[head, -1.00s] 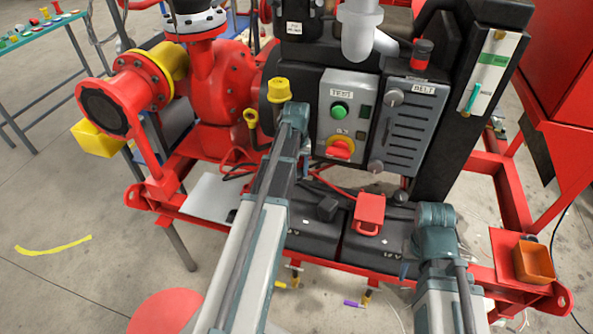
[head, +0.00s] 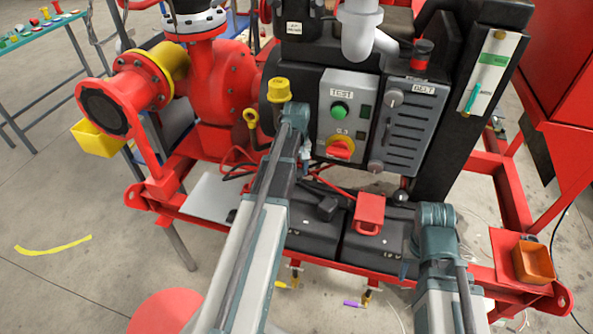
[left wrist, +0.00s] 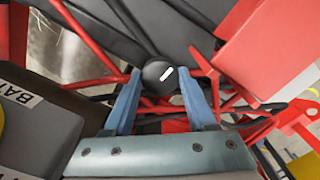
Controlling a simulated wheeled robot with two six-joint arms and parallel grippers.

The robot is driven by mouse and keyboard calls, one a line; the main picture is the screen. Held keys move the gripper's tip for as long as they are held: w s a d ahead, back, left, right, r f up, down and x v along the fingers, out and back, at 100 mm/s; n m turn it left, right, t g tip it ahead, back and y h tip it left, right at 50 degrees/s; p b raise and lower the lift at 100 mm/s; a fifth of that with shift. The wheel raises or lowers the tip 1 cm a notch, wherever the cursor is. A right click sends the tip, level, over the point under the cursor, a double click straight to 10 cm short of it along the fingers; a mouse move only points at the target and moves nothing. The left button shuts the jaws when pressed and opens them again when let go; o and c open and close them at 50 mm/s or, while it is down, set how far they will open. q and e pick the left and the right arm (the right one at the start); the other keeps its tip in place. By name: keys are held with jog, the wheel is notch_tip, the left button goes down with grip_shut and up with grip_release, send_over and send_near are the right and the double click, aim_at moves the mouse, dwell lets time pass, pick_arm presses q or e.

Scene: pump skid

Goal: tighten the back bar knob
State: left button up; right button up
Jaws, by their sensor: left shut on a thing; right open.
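The back bar knob (left wrist: 158,76) is a round black knob with a white mark on top. In the left wrist view it sits between the two blue fingers of my left gripper (left wrist: 160,82), which is shut on it. In the head view my left gripper (head: 304,160) reaches down in front of the control panel, and the knob is hidden there. My right gripper (head: 405,264) is open, low over the front of the right battery. It is small and partly hidden by its own wrist.
Black batteries (head: 376,254) sit on the red skid frame, with a red cover (head: 369,212) on top. The grey control panel (head: 343,115) stands behind my left gripper. An orange bin (head: 533,263) is at the right. Red cables run close around the knob.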

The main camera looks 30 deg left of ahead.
aim_at(297, 172)
pick_arm(q)
jog(key=o, duration=1.4)
jog(key=shift+r, duration=0.15)
notch_tip(297, 172, up, 14)
jog(key=p, duration=1.3)
jog(key=shift+f+p, duration=0.25)
jog(key=shift+p, duration=0.15)
